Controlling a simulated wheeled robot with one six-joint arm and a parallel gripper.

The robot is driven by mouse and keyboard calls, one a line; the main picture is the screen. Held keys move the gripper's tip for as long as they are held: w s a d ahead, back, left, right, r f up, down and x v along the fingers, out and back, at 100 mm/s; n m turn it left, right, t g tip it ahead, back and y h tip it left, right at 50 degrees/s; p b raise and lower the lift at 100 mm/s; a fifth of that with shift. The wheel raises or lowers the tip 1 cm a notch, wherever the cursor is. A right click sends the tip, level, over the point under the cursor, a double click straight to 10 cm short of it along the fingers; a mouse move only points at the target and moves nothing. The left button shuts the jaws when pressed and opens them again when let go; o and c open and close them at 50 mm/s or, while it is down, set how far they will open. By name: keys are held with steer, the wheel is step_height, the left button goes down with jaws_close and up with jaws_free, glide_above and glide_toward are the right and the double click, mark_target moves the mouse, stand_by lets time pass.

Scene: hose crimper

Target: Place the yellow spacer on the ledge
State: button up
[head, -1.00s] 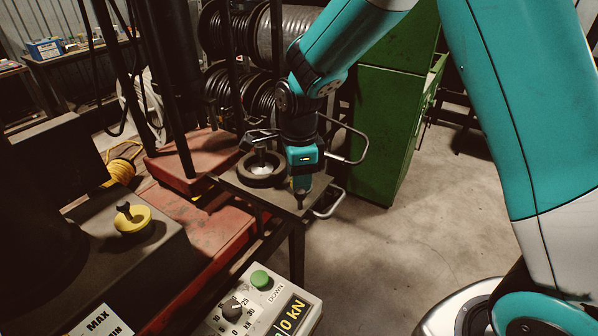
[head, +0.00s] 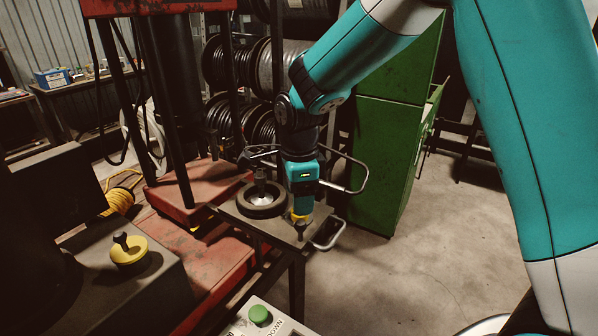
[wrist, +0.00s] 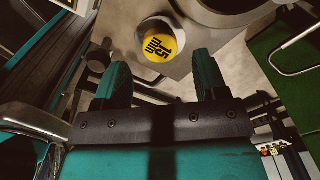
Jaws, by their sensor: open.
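The yellow spacer (wrist: 157,42) shows in the wrist view as a round yellow and white piece marked 15 mm. It is on a grey surface, just beyond my fingertips. In the head view a small patch of yellow (head: 297,216) shows at my fingers, over the near corner of the small dark table (head: 232,215); the rest is hidden. My gripper (wrist: 160,65) is open, its two teal fingers apart with nothing gripped between them. I cannot tell which surface is the ledge.
A dark ring (head: 262,205) lies on the small table beside my gripper. A yellow disc with a black knob (head: 128,251) sits on the dark machine at left. A green cabinet (head: 378,165) stands behind. A red press frame (head: 205,190) stands left. Floor at right is clear.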

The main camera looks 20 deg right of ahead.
step_height(320, 180, up, 8)
steer(key=b, duration=0.1)
steer(key=s+a+n+y, duration=0.2)
steer(key=s+n, duration=1)
steer(key=n, duration=0.1)
steer(key=s+a+n+y, duration=0.2)
steer(key=s+n, duration=1)
steer(key=n, duration=0.2)
steer(key=shift+s+a+r, duration=0.3)
steer(key=shift+s+r, duration=0.05)
steer(key=shift+r, duration=0.1)
